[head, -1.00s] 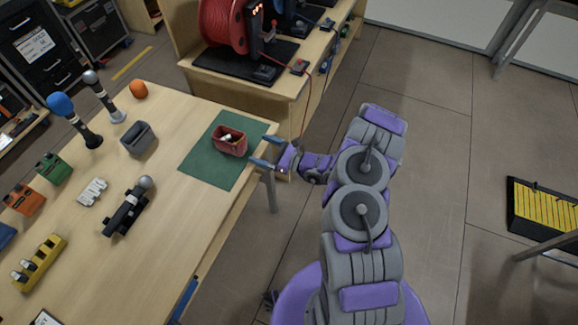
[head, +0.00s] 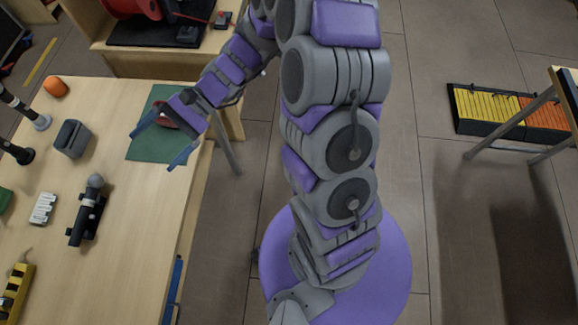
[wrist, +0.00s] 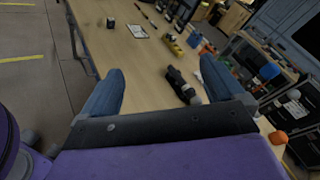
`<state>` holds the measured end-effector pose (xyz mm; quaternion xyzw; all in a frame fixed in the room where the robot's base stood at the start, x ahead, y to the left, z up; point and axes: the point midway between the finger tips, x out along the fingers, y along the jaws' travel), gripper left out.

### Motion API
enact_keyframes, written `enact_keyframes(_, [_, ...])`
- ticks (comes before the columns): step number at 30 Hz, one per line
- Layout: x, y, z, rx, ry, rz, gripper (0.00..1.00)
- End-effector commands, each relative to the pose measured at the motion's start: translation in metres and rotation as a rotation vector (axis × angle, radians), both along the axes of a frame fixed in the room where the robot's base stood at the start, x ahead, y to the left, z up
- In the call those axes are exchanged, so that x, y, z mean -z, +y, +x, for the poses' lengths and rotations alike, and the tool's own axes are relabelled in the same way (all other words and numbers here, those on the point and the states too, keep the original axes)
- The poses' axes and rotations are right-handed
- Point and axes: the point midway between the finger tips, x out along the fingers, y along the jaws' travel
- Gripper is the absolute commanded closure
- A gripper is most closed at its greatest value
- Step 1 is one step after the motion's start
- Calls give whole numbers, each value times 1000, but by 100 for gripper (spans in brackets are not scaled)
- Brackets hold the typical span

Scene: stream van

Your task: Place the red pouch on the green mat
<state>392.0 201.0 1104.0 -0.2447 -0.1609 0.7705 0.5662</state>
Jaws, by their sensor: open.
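The red pouch (head: 164,121) stands on the green mat (head: 144,151) near the table's right edge in the head view. My wrist and gripper hide most of it. My gripper (head: 153,152) is open, its blue fingers spread over the front part of the mat. I cannot tell its height above the mat or whether it touches the pouch. The pouch and the mat do not show there.
On the wooden table (head: 130,215), a grey bin (head: 72,139), a dark device with a grey ball end (head: 86,212) and an orange ball (head: 55,86) stand left of the mat. A second desk (head: 150,66) with a red reel stands behind.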

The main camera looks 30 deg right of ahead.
Motion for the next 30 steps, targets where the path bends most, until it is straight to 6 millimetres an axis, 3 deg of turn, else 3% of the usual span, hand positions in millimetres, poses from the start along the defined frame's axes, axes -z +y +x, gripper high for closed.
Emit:
enact_keyframes(3, [-15, -4, -39, -121, -96, -93, 5])
enact_keyframes(8, [-23, -19, -86, -269, -212, -232, 5])
enact_keyframes(15, [-27, -60, -143, -454, -381, -465, 5])
enact_keyframes(21, [-29, -107, -178, -577, -511, -680, 5])
enact_keyframes(30, [-37, -178, -212, -690, -652, -981, 5])
